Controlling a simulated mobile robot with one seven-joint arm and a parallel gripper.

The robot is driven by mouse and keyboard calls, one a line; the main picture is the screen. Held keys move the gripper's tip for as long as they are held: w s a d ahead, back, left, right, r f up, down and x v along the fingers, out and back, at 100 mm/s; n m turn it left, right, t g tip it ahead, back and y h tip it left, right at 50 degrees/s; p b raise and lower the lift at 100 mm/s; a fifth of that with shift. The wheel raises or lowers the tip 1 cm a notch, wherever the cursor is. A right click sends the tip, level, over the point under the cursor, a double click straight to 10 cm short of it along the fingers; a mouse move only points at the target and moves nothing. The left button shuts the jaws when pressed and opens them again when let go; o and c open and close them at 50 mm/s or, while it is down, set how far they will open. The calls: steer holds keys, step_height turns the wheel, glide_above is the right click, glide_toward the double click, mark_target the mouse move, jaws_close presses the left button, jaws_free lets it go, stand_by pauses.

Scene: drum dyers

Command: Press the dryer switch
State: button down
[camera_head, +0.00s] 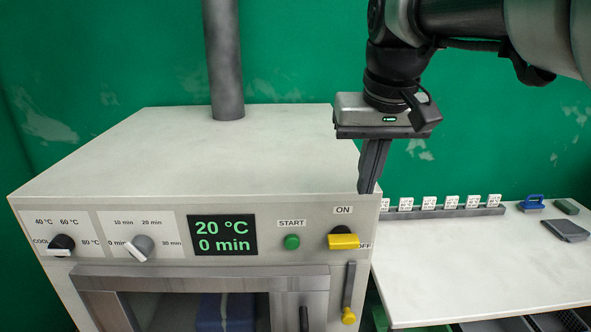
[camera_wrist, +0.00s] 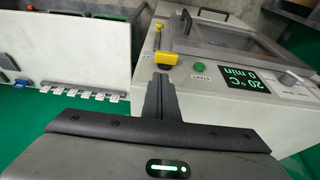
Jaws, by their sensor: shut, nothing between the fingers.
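The dryer (camera_head: 180,165) is a pale box with a control panel on its front. Its switch (camera_head: 343,241) has a yellow lever on a black base, with ON printed above it and OFF at its lower right. I cannot tell for sure which way it is set. My gripper (camera_head: 367,189) is shut and empty, pointing down, its fingertips near the panel's top right edge, above and a little right of the switch. In the wrist view the yellow switch (camera_wrist: 166,58) shows just beyond the fingertips (camera_wrist: 160,78), apparently apart from them.
A green START button (camera_head: 291,242), a lit display (camera_head: 223,235) reading 20 °C and 0 min, and two knobs sit left of the switch. A yellow-tipped handle (camera_head: 348,314) is below. A white table (camera_head: 470,260) with a rack of labelled tags stands right.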

steer(key=shift+w+r, duration=0.2)
steer(key=shift+w, duration=0.55)
steer(key=shift+f, duration=0.1)
glide_above(352, 238)
steer(key=s, duration=0.1)
step_height(352, 238, down, 12)
steer(key=shift+s+f, duration=0.1)
steer(key=shift+f, duration=0.65)
